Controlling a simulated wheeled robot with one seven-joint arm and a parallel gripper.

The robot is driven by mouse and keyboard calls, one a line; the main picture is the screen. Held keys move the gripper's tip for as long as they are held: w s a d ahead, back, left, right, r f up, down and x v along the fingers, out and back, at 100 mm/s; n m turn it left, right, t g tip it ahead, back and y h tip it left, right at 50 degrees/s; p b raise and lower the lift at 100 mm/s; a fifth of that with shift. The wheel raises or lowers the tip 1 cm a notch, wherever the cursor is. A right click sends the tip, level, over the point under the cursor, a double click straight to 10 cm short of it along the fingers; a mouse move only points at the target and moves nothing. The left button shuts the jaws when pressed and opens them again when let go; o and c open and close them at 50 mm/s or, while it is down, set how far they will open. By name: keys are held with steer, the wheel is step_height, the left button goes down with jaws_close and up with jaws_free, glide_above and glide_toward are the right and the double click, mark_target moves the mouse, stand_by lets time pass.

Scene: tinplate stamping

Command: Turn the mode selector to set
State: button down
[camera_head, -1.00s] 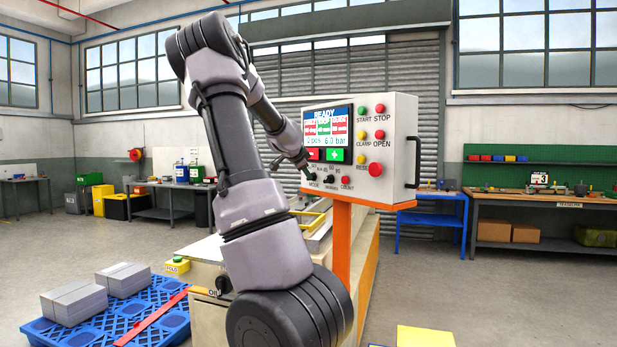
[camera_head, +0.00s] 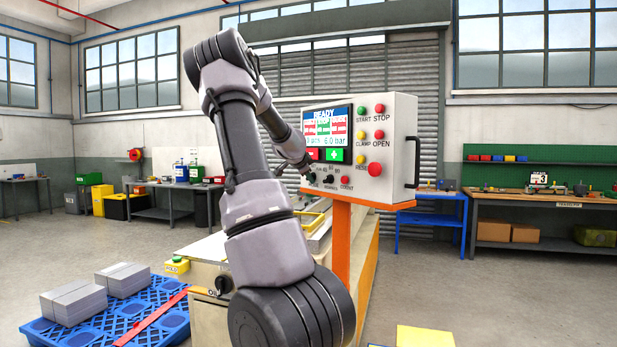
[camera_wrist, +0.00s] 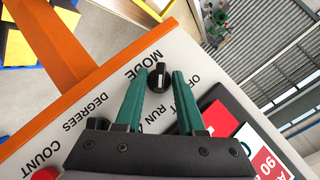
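The mode selector (camera_wrist: 158,78) is a small black knob on the light face of the control panel (camera_head: 395,135). In the wrist view it sits between the tips of my gripper (camera_wrist: 161,72), whose two teal fingers stand apart on either side. I see no clear grip on the knob. MODE is printed beside it, with RUN and a partly covered label towards the fingers. Which label the knob points at is too small to tell. In the head view my gripper (camera_head: 309,174) is at the panel's lower left and hides the selector.
Right of it on the panel are the degrees knob (camera_head: 329,179) and the count button (camera_head: 345,180). Above is the screen (camera_head: 328,126) reading READY. An orange post (camera_head: 350,240) carries the panel. A blue pallet (camera_head: 60,333) with stacked sheets stands left.

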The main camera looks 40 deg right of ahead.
steer(key=shift+w, duration=0.1)
steer(key=shift+w+r+n+g+y, duration=0.2)
steer(key=shift+n+g, duration=0.45)
steer(key=shift+g, duration=0.45)
steer(key=shift+w+f+n+g+y, duration=0.1)
steer(key=shift+n+g+y, duration=0.4)
steer(key=shift+g, duration=0.6)
steer(key=shift+w+r+n+g+y, duration=0.1)
steer(key=shift+r+n+g, duration=0.05)
steer(key=shift+n+g, duration=0.8)
steer(key=shift+g, duration=0.25)
steer(key=c, duration=0.9)
jaws_free()
